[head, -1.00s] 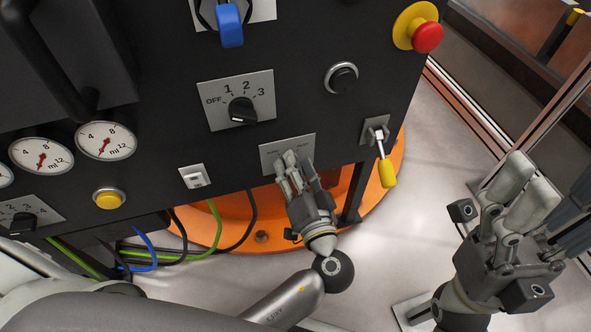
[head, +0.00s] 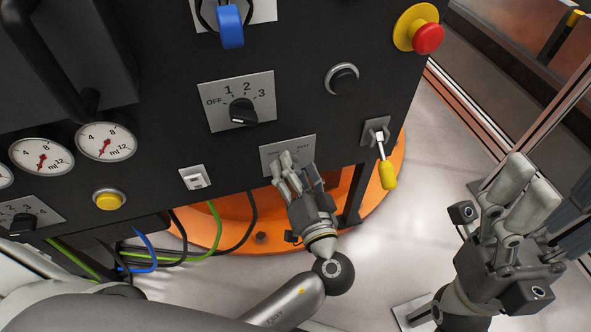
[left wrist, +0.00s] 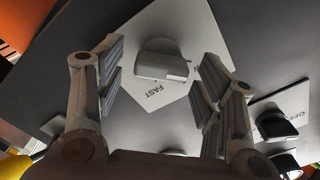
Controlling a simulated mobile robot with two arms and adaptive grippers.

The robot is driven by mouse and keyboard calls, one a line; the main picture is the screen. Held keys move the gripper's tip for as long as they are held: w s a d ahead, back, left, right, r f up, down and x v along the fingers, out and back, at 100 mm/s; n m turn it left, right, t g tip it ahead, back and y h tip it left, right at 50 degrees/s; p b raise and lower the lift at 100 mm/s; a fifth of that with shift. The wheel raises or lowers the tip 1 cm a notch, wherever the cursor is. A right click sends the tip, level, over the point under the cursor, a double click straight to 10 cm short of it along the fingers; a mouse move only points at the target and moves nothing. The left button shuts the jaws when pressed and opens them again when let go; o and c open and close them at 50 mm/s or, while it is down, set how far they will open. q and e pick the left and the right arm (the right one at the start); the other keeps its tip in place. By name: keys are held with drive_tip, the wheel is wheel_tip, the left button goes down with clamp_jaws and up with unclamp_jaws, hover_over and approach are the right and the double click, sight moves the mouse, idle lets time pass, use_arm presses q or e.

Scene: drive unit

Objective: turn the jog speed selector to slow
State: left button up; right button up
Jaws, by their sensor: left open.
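The jog speed selector is a grey knob (left wrist: 162,60) on a light plate (left wrist: 143,25) marked FAST in the left wrist view. A pale mark shows at the knob's right end, above and right of the word FAST. In the head view the plate (head: 300,142) is partly covered by my left gripper (head: 296,172). My left gripper (left wrist: 158,82) is open, with fingers on both sides of the knob and visible gaps to it. My right gripper (head: 530,195) is away from the panel at the lower right; its far side is cut by the frame edge.
Above the plate is an OFF-1-2-3 rotary switch (head: 242,112). A yellow-tipped lever (head: 387,172) hangs to the right, near a black button (head: 342,78) and a red emergency stop (head: 427,37). Cables hang below the panel.

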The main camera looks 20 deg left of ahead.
use_arm(q)
drive_tip(key=v, duration=1.2)
